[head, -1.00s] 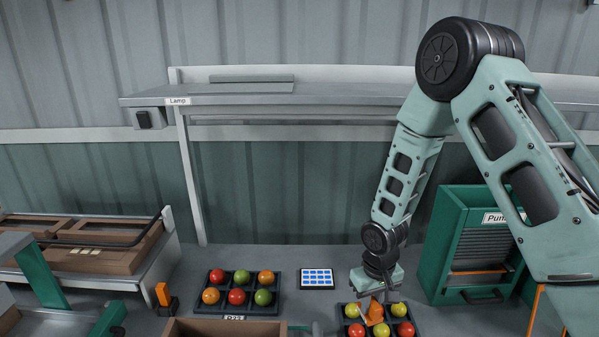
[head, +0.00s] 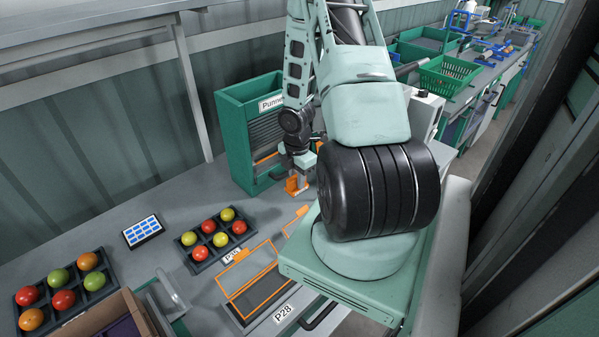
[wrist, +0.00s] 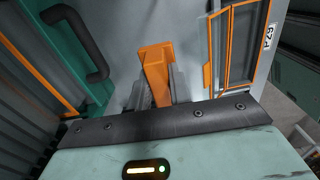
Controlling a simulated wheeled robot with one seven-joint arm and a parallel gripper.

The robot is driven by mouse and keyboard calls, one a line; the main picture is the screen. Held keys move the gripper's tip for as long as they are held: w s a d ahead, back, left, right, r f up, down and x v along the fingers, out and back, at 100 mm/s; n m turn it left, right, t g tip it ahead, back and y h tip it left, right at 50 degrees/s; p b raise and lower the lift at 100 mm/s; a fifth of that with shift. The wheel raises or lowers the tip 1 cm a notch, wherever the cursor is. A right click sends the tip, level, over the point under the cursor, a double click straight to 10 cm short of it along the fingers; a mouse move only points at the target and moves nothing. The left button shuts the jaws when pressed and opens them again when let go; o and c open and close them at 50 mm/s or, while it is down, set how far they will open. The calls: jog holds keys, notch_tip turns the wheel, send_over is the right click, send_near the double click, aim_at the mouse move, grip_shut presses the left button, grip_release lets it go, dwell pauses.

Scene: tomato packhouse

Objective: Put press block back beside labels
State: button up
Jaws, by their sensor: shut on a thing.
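The press block (head: 292,187) is a small orange piece held between the fingers of my gripper (head: 297,178), in front of the green punnet cabinet. In the wrist view the orange block (wrist: 156,62) stands out between the two grey fingers of my gripper (wrist: 158,88), which are shut on it. Whether its underside touches the bench cannot be told. The labels (head: 143,231) are a blue-and-white sheet in a dark flat holder on the bench, well to the left of my gripper, beyond the right tomato tray. The bench beside the labels is bare.
A tomato tray (head: 197,259) lies between the labels and my gripper; another tray (head: 22,299) is at lower left. Orange-framed panels (head: 250,285) lie at the front. The green cabinet (head: 233,108) stands close behind my gripper. Its dark handle (wrist: 88,40) shows in the wrist view.

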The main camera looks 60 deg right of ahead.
jog(key=shift+s+d+f, duration=0.1)
jog(key=shift+s+d, duration=0.15)
jog(key=shift+s, duration=0.1)
notch_tip(320, 180, down, 5)
jog(key=b, duration=0.5)
jog(key=shift+b, duration=0.3)
jog(key=shift+f+b, duration=0.9)
jog(key=shift+f, duration=0.6)
jog(key=shift+f, duration=0.4)
jog(key=o, duration=0.9)
jog(key=shift+c, duration=1.4)
jog(key=shift+r, duration=0.1)
